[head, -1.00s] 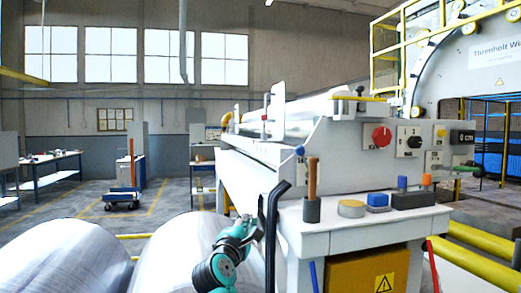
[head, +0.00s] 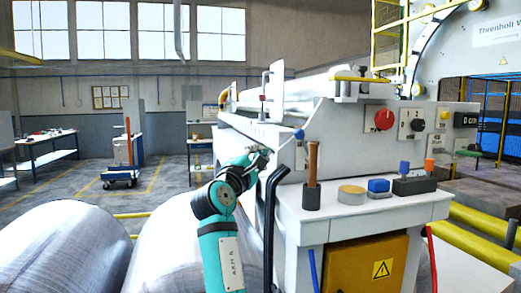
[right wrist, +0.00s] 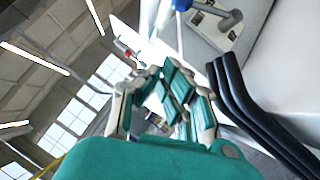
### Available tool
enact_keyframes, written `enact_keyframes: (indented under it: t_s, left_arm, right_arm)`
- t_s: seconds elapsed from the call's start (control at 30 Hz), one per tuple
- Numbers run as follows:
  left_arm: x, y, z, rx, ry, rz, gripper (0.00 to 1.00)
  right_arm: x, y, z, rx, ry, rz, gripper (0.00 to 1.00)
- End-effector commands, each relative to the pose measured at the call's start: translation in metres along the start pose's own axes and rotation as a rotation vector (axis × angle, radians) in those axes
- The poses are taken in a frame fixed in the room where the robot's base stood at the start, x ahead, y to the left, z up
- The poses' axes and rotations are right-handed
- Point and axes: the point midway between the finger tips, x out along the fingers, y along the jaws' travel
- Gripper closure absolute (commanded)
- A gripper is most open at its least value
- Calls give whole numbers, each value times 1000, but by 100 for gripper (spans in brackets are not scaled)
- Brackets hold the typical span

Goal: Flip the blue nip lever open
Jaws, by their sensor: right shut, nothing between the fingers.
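The blue nip lever shows in the head view as a small blue knob (head: 299,134) at the near-left corner of the white machine, on a thin pale rod slanting down left. My right gripper (head: 261,158) is left of the knob and a little lower, beside the machine's side, with a visible gap to it. In the right wrist view its fingers (right wrist: 165,76) are drawn together and empty. A dark bluish piece (right wrist: 181,4) at the top edge of that view may be the knob; I cannot be sure. My left gripper is out of view.
Black bent bars (head: 270,205) stand close to my right forearm. Large metallic rolls (head: 68,250) lie at lower left.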

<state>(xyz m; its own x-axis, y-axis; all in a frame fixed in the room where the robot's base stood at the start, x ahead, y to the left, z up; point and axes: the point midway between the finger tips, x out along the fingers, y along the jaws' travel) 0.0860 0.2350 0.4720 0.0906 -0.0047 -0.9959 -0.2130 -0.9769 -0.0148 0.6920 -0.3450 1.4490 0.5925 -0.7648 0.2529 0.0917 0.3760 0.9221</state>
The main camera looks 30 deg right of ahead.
Motion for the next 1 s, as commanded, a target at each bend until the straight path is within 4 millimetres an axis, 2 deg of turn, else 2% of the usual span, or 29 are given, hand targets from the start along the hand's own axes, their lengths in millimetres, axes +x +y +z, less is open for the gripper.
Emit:
enact_keyframes:
  t_s: [0.03,0.1,0.33,0.6,1.0]
  left_arm:
    - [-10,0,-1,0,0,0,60]
    - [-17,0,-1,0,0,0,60]
    - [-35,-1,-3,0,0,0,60]
    - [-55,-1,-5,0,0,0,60]
    - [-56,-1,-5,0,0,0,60]
  right_arm:
    - [13,5,3,-3,-2,0,100]
    - [28,6,3,-3,-2,0,100]
    - [70,4,2,-2,-1,-1,100]
    - [76,3,33,2,1,-1,100]
    - [76,0,38,0,2,0,100]
